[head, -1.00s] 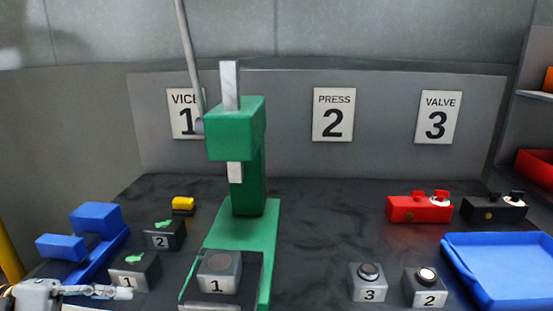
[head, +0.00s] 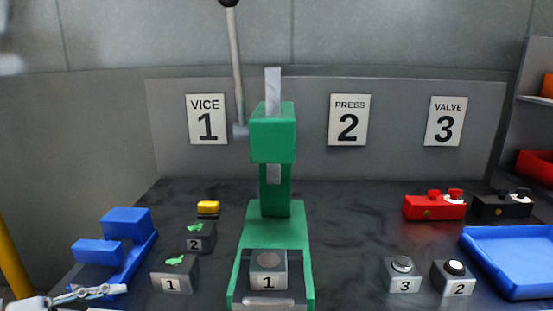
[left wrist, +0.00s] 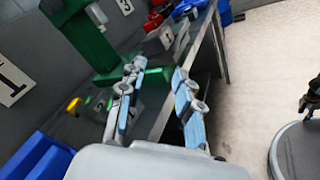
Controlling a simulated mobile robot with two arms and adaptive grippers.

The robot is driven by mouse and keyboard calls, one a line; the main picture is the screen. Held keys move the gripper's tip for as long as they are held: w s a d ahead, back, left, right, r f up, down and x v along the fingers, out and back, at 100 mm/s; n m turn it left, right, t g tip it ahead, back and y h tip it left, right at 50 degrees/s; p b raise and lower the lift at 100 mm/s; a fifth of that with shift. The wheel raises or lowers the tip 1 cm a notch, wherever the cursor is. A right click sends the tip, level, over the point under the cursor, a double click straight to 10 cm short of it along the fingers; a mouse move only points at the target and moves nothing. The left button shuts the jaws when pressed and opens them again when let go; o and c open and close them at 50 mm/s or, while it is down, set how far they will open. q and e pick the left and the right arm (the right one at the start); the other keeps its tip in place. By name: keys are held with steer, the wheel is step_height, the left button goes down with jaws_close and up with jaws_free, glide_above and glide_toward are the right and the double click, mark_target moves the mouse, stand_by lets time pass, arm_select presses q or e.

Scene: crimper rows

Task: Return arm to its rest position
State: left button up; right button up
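My left gripper (head: 92,293) is at the lower left of the head view, in front of the blue vice (head: 127,223). In the left wrist view its two light-blue-padded fingers (left wrist: 160,78) are apart with nothing visible between them. The gripper appears to be near the bench's front edge. The right gripper does not show in the head view.
The green press (head: 275,225) holds grey block 1 (head: 268,268). Blocks 1 (head: 175,283) and 2 (head: 201,245) with green pieces stand left. Blocks 3 (head: 402,281) and 2 (head: 455,285), a red valve unit (head: 435,208), a black one (head: 500,207) and a blue tray (head: 480,262) are right.

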arm_select(q)
steer(key=w+a+f+n+t+y, duration=0.2)
steer(key=w+n+t+y, duration=0.3)
steer(key=n, duration=0.6)
steer(key=w+a+f+n+t+y, duration=0.1)
steer(key=a+n+t+y, duration=0.35)
steer(key=n, duration=0.75)
steer(key=s+a+f+n+g+y, duration=0.1)
steer(key=s+f+n+g+y, duration=0.25)
steer(key=f+n+y, duration=0.9)
steer(key=s+d+f+n+g+h, duration=0.3)
steer(key=s+d+f+n+g, duration=0.25)
steer(key=s+f+n, duration=0.35)
steer(key=s+d+f+n+g+h, duration=0.3)
steer(key=s+d+f+n+g, duration=0.2)
steer(key=s+d+f+n, duration=0.45)
step_height(320, 180, down, 21)
steer(key=s+a+n+g+p, duration=0.1)
steer(key=a+p, duration=0.1)
steer(key=a, duration=0.1)
steer(key=s+a+f+g+p, duration=0.1)
steer(key=s+a+f+p, duration=0.1)
steer(key=s+f, duration=1.2)
steer(key=s, duration=0.3)
steer(key=shift+a+f, duration=0.2)
steer(key=shift+a, duration=0.1)
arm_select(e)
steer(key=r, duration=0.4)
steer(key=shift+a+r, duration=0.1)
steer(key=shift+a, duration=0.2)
